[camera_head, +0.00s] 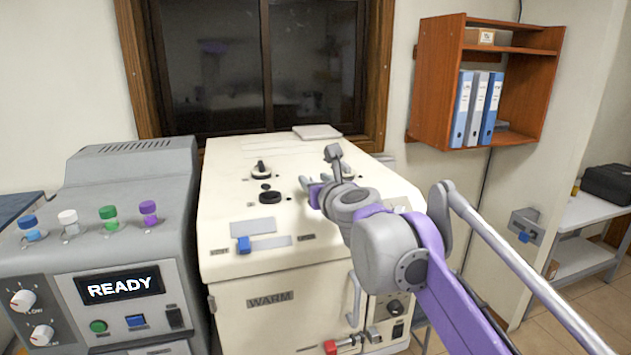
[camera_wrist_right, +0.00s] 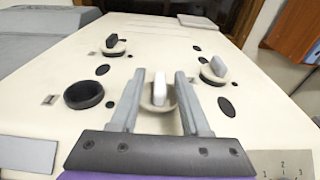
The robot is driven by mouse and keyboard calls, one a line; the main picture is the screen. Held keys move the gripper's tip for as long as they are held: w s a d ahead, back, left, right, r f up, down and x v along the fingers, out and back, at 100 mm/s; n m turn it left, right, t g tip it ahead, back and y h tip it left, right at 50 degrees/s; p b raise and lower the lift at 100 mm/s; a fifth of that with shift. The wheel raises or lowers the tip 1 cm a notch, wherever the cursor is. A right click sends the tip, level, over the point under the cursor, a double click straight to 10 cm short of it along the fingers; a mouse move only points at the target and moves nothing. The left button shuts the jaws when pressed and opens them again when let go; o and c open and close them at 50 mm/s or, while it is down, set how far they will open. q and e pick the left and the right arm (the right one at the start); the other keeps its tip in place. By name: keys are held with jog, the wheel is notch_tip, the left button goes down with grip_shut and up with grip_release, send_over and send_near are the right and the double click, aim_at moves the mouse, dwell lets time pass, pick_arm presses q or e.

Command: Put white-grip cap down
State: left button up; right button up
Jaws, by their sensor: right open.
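The white-grip cap (camera_wrist_right: 158,92) stands upright on its pale round base on top of the cream machine (camera_head: 235,215). In the right wrist view, my right gripper (camera_wrist_right: 159,76) is open, with one finger on each side of the cap's grip and a gap showing on both sides. In the head view, my right gripper (camera_head: 313,190) is low over the machine's top, and my arm hides part of that area. A dark, open ring (camera_wrist_right: 84,94) lies left of the white-grip cap; the ring (camera_head: 270,197) shows in the head view too. My left gripper is out of view.
A grey tester (camera_head: 125,235) with several coloured-top vials is at the left. A wooden shelf (camera_head: 430,85) hangs at the right.

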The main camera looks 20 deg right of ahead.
jog(key=s+r, duration=0.2)
jog(key=s, duration=1)
jog(key=shift+d, duration=0.2)
jog(key=shift+f, duration=0.1)
